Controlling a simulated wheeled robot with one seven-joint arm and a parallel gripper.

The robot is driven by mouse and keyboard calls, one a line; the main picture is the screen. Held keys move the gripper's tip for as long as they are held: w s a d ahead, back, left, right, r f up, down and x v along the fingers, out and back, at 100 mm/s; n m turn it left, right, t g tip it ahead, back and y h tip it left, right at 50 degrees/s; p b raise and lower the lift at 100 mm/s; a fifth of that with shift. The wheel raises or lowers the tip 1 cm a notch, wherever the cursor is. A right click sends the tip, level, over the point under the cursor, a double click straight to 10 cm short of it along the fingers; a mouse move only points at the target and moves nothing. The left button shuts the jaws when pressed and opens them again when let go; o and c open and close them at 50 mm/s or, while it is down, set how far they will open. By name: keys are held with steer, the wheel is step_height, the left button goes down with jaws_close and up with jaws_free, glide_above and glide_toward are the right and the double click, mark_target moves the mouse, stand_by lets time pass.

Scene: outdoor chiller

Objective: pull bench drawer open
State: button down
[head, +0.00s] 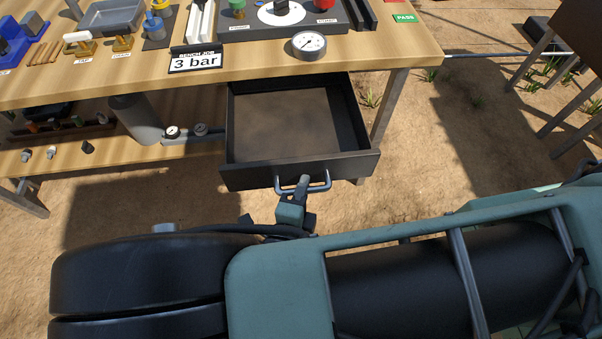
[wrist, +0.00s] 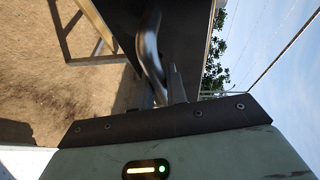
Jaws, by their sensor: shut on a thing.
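The bench drawer (head: 290,132) is a dark box pulled well out from under the wooden bench top, and its inside looks empty. Its front panel (head: 345,168) carries a grey bar handle (head: 322,186). My gripper (head: 302,187) is at the handle, shut on it near the middle of the bar. In the wrist view the curved handle (wrist: 150,45) runs down to my gripper's fingers (wrist: 168,92). The exact contact of the fingertips is partly hidden in both views.
The bench top (head: 425,45) holds a pressure gauge (head: 309,45), a "3 bar" sign (head: 195,60) and tools. A lower shelf (head: 90,155) with a grey cylinder (head: 136,117) is left of the drawer. A bench leg (head: 388,105) stands right of it. Open sandy ground lies right.

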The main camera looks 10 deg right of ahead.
steer(key=shift+s, duration=0.25)
steer(key=c, duration=1.4)
jaws_free()
steer(key=shift+s, duration=0.1)
